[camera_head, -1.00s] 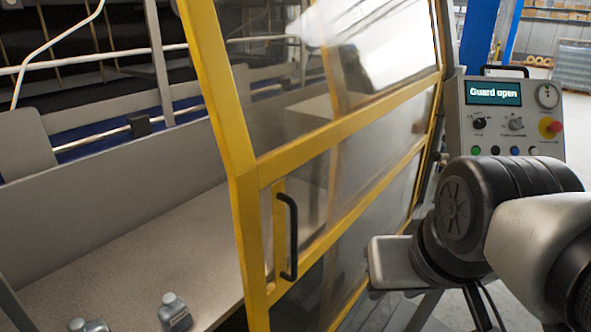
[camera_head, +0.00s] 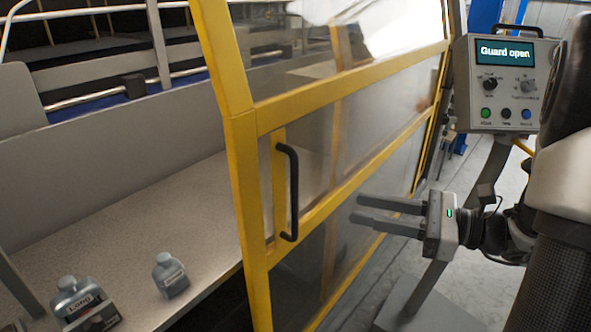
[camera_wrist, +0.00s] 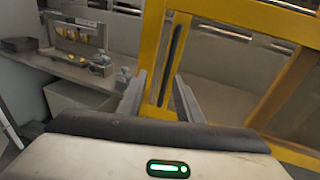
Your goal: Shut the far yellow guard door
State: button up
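The yellow guard door (camera_head: 247,200) with clear panels stands ajar in the middle of the head view. A black vertical handle (camera_head: 292,190) is fixed near its left free edge. My gripper (camera_head: 358,208) is to the right of the handle, its two fingers apart and empty, pointing left at the door. In the wrist view the door frame (camera_wrist: 149,45) rises beyond the fingers of my gripper (camera_wrist: 158,95). The dark handle (camera_wrist: 171,65) shows upright between and beyond the fingertips, not touched by them.
A control panel (camera_head: 505,95) at the right reads "Guard open". Grey bottles (camera_head: 170,275) stand on the speckled work surface (camera_head: 130,225) left of the door. Grey floor (camera_head: 375,275) shows right of the door, below my gripper.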

jog(key=w+a+m+t, duration=0.1)
jog(key=w+a, duration=0.8)
jog(key=a, duration=0.5)
jog(key=shift+p, duration=0.4)
jog(key=shift+c, duration=0.2)
grip_shut()
